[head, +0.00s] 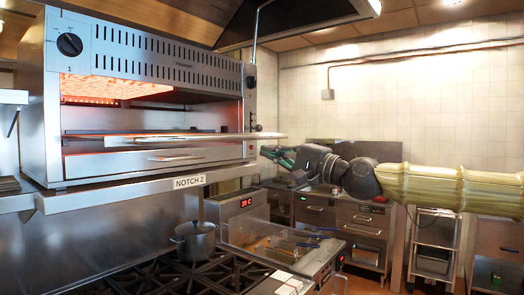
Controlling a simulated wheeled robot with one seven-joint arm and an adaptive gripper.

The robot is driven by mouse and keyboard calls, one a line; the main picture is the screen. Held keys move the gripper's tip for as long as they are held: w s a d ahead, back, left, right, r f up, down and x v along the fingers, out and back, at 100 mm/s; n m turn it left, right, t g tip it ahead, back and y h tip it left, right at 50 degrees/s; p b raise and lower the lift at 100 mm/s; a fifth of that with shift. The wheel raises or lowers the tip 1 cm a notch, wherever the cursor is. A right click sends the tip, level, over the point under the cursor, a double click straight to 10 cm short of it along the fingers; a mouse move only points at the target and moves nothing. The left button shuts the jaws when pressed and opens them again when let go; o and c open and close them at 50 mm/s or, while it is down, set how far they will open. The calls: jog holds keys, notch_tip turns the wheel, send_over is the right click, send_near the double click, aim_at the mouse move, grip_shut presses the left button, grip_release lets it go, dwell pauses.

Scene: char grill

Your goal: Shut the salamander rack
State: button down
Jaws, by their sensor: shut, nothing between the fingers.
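The salamander (150,100) is a steel grill at the upper left, with orange heating glow inside its open front. Its rack (215,136) is a thin flat plate that sticks out of the opening, its right end reaching past the salamander's right side. My gripper (265,151) comes in from the right with its greenish fingers shut and empty. Its tips are just below the rack's right end in the picture; I cannot tell whether they touch it. A drawer-like tray with a handle (177,156) sits beneath the rack.
A shelf labelled NOTCH 2 (188,182) carries the salamander. Below are a lidded pot (193,239) on a black stove grate (180,272) and a fryer (275,244). A vertical rod (254,60) stands by the salamander's right side. A trolley (434,248) is at the right.

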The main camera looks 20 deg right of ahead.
jog(key=p, duration=0.5)
send_near(227, 139)
jog(key=x, duration=0.5)
jog(key=shift+r, duration=0.2)
jog(key=shift+p+x, duration=0.6)
jog(key=shift+x, duration=0.4)
jog(key=shift+f, duration=0.15)
